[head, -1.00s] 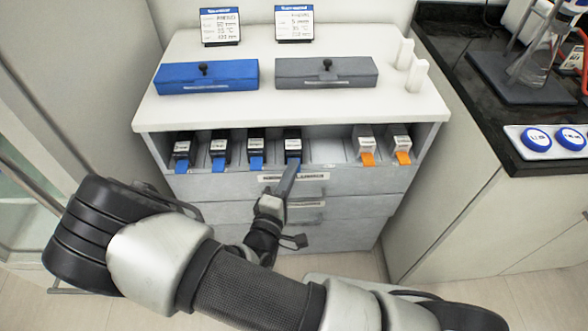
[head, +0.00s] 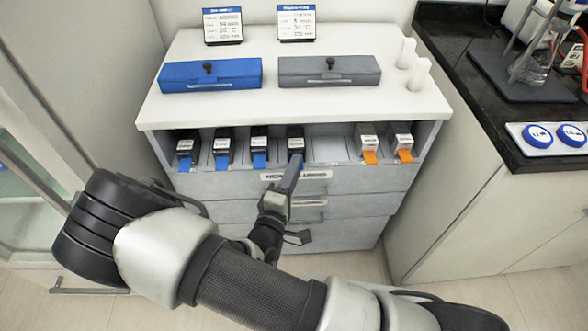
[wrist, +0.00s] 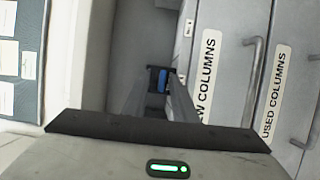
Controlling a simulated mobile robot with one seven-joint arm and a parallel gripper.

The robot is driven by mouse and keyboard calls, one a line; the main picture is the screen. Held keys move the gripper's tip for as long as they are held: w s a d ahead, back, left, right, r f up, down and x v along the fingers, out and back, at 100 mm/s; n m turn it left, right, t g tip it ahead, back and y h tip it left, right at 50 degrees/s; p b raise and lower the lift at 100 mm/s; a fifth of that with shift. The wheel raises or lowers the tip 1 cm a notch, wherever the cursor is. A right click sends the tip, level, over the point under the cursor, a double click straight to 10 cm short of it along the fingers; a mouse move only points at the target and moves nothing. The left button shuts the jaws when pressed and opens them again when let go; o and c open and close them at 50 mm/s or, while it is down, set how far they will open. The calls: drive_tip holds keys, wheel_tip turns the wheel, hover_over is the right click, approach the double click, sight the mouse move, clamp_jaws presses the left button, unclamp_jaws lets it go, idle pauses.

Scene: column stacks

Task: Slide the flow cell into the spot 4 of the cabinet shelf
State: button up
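The flow cell (head: 296,141), a black box with a white label and a blue tab, sits in the fourth slot from the left of the cabinet shelf (head: 328,151). Its front is roughly level with its neighbours. My gripper (head: 293,167) is at the front of this cell, with a finger partly covering the blue tab. The wrist view shows the blue tab (wrist: 158,78) between the two fingertips (wrist: 160,86). Whether the fingers press on it is unclear. The cell's rear is hidden inside the shelf.
Three blue-tabbed cells (head: 223,145) stand to the left. The slot just right is empty; two orange-tabbed cells (head: 368,144) stand further right. Drawers (head: 350,180) lie below. Blue (head: 210,75) and grey (head: 328,70) boxes rest on the cabinet top.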

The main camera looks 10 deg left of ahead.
drive_tip(key=shift+s, duration=0.1)
drive_tip(key=s+a+p, duration=0.2)
drive_tip(key=s, duration=1.5)
drive_tip(key=shift+a, duration=0.25)
drive_tip(key=shift+s+f, duration=0.1)
